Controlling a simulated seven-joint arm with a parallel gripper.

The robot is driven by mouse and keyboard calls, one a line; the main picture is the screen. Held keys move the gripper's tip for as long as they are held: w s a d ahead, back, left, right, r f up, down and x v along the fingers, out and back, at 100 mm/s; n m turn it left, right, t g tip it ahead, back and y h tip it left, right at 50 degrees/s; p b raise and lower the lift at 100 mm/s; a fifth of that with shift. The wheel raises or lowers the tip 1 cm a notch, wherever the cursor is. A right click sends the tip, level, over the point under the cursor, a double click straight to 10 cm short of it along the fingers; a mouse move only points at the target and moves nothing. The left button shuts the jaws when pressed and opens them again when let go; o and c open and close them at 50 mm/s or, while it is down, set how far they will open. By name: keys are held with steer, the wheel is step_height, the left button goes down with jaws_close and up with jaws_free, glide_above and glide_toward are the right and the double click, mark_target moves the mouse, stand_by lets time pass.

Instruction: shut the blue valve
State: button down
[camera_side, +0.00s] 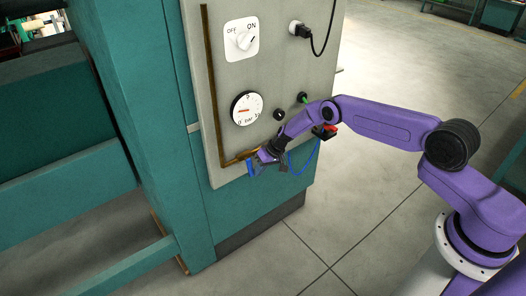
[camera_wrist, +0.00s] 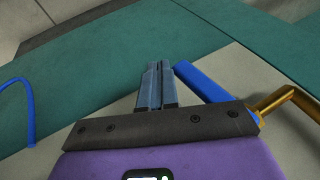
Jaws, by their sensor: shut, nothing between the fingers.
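The blue valve shows as a blue lever (camera_side: 251,167) at the low end of a brass pipe on the grey panel. In the wrist view the blue lever (camera_wrist: 203,83) slants up and left from the pipe, just right of my fingers, its near end hidden behind my gripper's dark mount. My gripper (camera_side: 264,160) is at the lever, at the panel's lower part. In the wrist view my gripper (camera_wrist: 156,68) has its two grey fingers together with nothing between them. The fingers are beside the lever, not around it; I cannot tell if they touch it.
The brass pipe (camera_side: 212,95) runs down the panel's left side and bends right. A gauge (camera_side: 246,108), an OFF/ON switch (camera_side: 241,40), a black knob (camera_side: 279,115) and a plugged-in black cable (camera_side: 313,40) are above. A blue cable (camera_side: 304,163) loops beside my wrist. Open floor lies right.

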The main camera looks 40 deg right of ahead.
steer(key=s+d+r, duration=0.2)
steer(key=s+d, duration=0.1)
steer(key=d, duration=1)
steer(key=shift+d, duration=0.2)
steer(key=s+a+r+n+g, duration=0.1)
steer(key=a+r+n+g, duration=0.15)
steer(key=a+r, duration=1)
steer(key=s+a+r+n+g+h, duration=0.1)
steer(key=s+a+r+n, duration=0.2)
steer(key=s+a+r, duration=0.5)
steer(key=s+a+r+n+g, duration=0.1)
steer(key=s+a+r+n, duration=0.3)
steer(key=s+r, duration=0.7)
steer(key=s+d+r+n+h, duration=0.1)
steer(key=s+d+r+n, duration=0.1)
steer(key=s, duration=1.1)
steer(key=s+d+r+n+t+h, duration=0.1)
steer(key=s+d+r, duration=0.3)
steer(key=s, duration=0.9)
steer(key=d+h, duration=0.1)
steer(key=d, duration=0.2)
steer(key=shift+s+d+n, duration=0.2)
steer(key=shift+d+n, duration=0.1)
steer(key=shift+n, duration=0.05)
